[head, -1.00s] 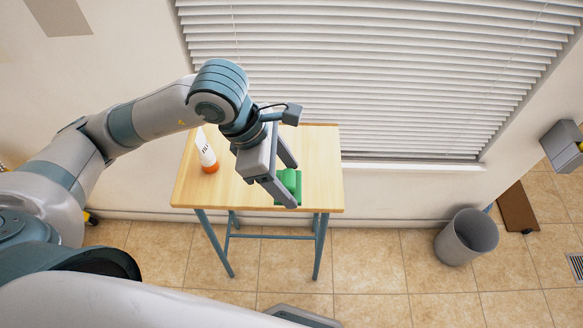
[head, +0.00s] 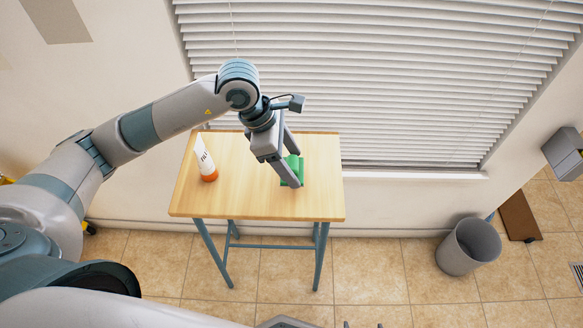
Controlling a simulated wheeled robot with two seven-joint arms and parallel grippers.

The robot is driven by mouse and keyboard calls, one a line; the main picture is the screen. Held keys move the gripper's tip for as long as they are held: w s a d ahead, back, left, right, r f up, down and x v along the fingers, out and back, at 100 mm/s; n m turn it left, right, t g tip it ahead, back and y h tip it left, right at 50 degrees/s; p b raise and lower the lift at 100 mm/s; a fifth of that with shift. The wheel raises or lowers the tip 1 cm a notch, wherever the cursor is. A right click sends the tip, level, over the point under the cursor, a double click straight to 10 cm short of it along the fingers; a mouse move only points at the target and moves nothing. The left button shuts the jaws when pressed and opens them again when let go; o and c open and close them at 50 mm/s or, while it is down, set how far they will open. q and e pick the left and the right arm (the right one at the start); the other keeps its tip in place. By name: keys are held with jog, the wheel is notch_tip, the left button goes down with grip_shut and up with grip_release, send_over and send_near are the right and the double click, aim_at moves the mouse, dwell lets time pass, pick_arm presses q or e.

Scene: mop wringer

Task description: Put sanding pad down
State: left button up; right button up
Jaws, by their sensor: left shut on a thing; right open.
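The green sanding pad (head: 291,172) is at the right part of the small wooden table, between the fingers of my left gripper (head: 294,168). My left gripper points down and is shut on the pad, and one finger hides part of it. The pad is at or just above the tabletop; I cannot tell whether it touches. Only the fingertips of my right gripper (head: 362,324) show at the bottom edge of the view, apart and with nothing seen between them.
A white tube with an orange cap (head: 206,160) stands at the left of the wooden table (head: 250,198). The tabletop's front and middle are clear. A window with blinds (head: 370,80) is behind. A grey bin (head: 468,246) stands on the floor at right.

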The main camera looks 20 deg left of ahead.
dwell(0.3)
pick_arm(q)
jog(key=shift+f+p, duration=0.4)
jog(key=shift+f, duration=1.45)
pick_arm(e)
jog(key=shift+w+a+r+t, duration=0.2)
jog(key=shift+a+r+t, duration=0.1)
jog(key=shift+a+r, duration=0.15)
jog(key=shift+d+f, duration=0.1)
pick_arm(q)
jog(key=o, duration=1.1)
pick_arm(e)
jog(key=shift+d, duration=0.1)
jog(key=shift+r, duration=0.2)
